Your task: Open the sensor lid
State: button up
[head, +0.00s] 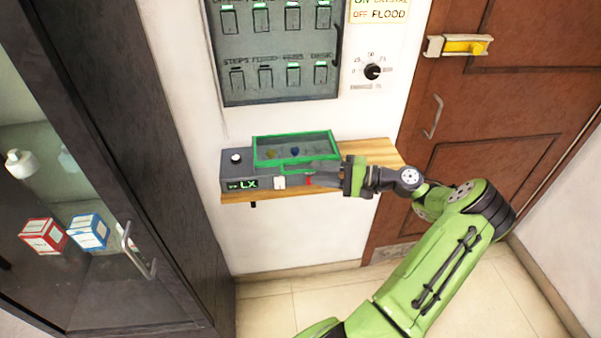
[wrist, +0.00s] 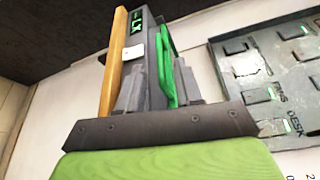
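The sensor box (head: 232,171) is grey, with a lit green "LX" display and a round knob. It sits on a wooden shelf under the panel. Its see-through lid (head: 318,147) has a green frame and appears down over the box, with small yellowish and blue items visible through it. A green handle (head: 290,171) runs along the lid's front; it also shows in the wrist view (wrist: 166,62). My gripper (head: 318,181) is at the box's front right, close to the handle. In the wrist view its grey fingers (wrist: 155,80) stand apart around the handle's line; contact is unclear.
The wooden shelf (head: 378,152) extends right of the box. A switch panel (head: 279,87) and dial (head: 372,71) are on the wall above. A brown door (head: 480,120) with a yellow latch is right; a dark glass-fronted cabinet (head: 120,130) is left.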

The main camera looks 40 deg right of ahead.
aim_at(301, 171)
jog(key=x, duration=0.5)
jog(key=shift+w+a, duration=0.15)
jog(key=shift+w, duration=0.05)
jog(key=shift+c, duration=0.2)
grip_shut()
